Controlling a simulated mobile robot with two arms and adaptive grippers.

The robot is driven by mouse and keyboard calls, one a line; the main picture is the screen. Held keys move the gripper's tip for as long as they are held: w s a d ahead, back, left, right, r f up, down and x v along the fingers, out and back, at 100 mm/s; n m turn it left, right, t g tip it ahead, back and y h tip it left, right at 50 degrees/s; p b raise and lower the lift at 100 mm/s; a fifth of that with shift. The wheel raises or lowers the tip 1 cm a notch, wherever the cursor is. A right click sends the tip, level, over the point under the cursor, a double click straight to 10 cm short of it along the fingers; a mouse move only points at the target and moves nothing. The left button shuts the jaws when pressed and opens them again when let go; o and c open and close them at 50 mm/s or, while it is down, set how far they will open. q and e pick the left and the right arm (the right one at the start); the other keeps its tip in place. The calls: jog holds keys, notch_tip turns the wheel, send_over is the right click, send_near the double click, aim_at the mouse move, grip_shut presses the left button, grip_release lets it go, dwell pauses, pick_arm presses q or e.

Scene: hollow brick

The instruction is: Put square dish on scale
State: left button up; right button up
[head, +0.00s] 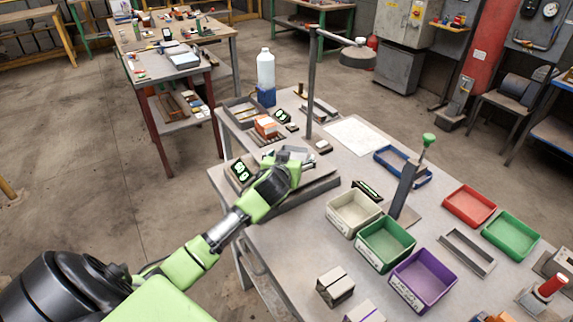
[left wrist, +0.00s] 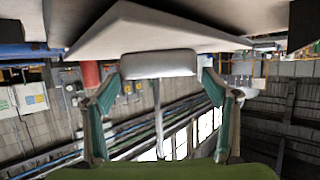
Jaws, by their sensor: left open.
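My left gripper (head: 292,158) reaches in from the left over the near-left part of the workbench, just right of a scale with a lit green display (head: 240,171). In the left wrist view its two teal-padded fingers (left wrist: 158,84) are spread apart. A pale, round-cornered block-like object (left wrist: 158,64) shows between the fingertips, beneath a large pale slab; it may be the square dish, but I cannot tell for sure. Contact with the fingers is not clear. The gripper hides much of the scale's top in the head view. My right gripper is not in view.
A second green display (head: 281,116) and an orange-white box (head: 266,126) lie farther back. A lamp post (head: 309,85) stands behind the gripper. White (head: 340,222), green (head: 371,255) and purple (head: 407,285) bins stand to the right. A white sheet (head: 352,135) lies flat.

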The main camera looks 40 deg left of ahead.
pick_arm(q)
jog(key=v, duration=0.8)
jog(key=shift+s+d+r+b, duration=0.1)
jog(key=shift+s+r+b, duration=0.05)
jog(key=shift+s+b, duration=0.2)
